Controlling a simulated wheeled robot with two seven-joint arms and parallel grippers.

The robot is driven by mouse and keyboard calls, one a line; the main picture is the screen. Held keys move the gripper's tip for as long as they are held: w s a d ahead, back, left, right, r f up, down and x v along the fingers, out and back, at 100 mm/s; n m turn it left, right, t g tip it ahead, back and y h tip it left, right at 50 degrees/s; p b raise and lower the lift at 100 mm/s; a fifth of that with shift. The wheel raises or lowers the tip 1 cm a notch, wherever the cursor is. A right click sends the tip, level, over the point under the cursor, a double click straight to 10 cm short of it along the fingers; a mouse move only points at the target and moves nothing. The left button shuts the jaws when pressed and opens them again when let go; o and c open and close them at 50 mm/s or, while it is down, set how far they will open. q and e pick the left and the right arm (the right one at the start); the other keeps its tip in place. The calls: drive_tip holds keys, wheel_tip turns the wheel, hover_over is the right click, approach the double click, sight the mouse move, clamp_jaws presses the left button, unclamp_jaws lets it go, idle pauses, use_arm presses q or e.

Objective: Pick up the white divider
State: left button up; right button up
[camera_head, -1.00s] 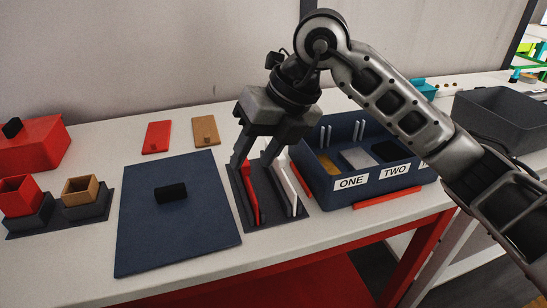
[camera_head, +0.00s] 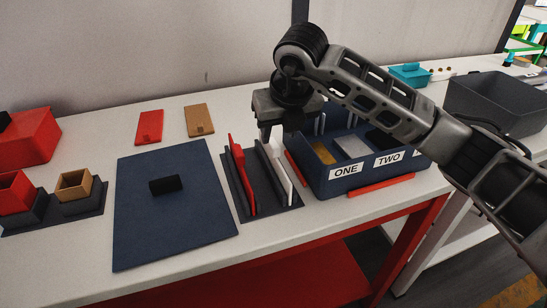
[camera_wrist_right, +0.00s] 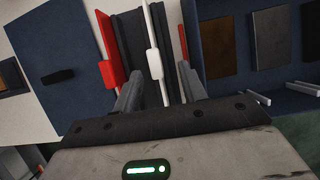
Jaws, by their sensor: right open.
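The white divider (camera_head: 281,174) stands upright in the right side of a dark slotted rack (camera_head: 260,205). A red divider (camera_head: 241,175) stands in the left side. My right gripper (camera_head: 275,136) is open, pointing down at the far upper part of the white divider. In the right wrist view, the white divider (camera_wrist_right: 154,63) lies between the spread fingers of the right gripper (camera_wrist_right: 161,80), with its tab near the fingertips. I cannot tell whether either finger touches it. My left gripper is not in view.
A dark blue bin (camera_head: 355,188) with labels ONE and TWO stands close on the right. A blue mat (camera_head: 165,225) with a black block (camera_head: 166,185) lies on the left. Red (camera_head: 149,127) and brown (camera_head: 199,120) plates lie behind.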

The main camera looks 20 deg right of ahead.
sight(273, 142)
drive_tip(key=x, duration=0.1)
drive_tip(key=p+x, duration=0.1)
drive_tip(key=x, duration=0.1)
drive_tip(key=shift+w+a+f, duration=0.1)
drive_tip(key=shift+a+f, duration=0.2)
drive_tip(key=shift+a, duration=0.05)
drive_tip(key=shift+w+f, duration=0.25)
drive_tip(key=shift+f, duration=0.3)
clamp_jaws()
drive_tip(key=shift+r, duration=0.2)
